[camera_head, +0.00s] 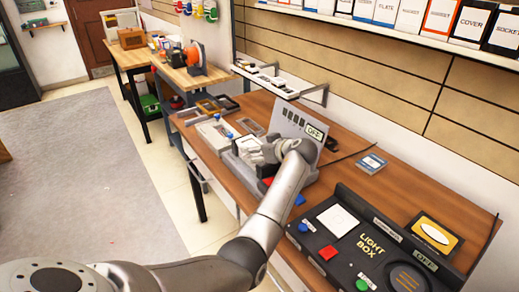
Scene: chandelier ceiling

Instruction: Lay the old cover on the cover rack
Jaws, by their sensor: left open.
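My left arm reaches in from the bottom left, and its left gripper (246,152) is open over the wooden workbench, in front of a grey upright panel (297,122) with a row of dark slots and an OFF label. I cannot tell whether the fingers touch anything; the wrist and hand hide part of the panel's base. The old cover cannot be told apart for sure. A narrow wall rack (266,78) with small white and dark pieces is above the bench's back edge; I cannot tell whether it is the cover rack. My right gripper is not in view.
A black light box (372,240) with coloured buttons fills the bench's near right. A small labelled card (371,163) lies on bare wood behind it. Trays (215,133) and dark frames (217,104) crowd the bench's far left. Boxes line a high shelf (400,33). Open floor lies left.

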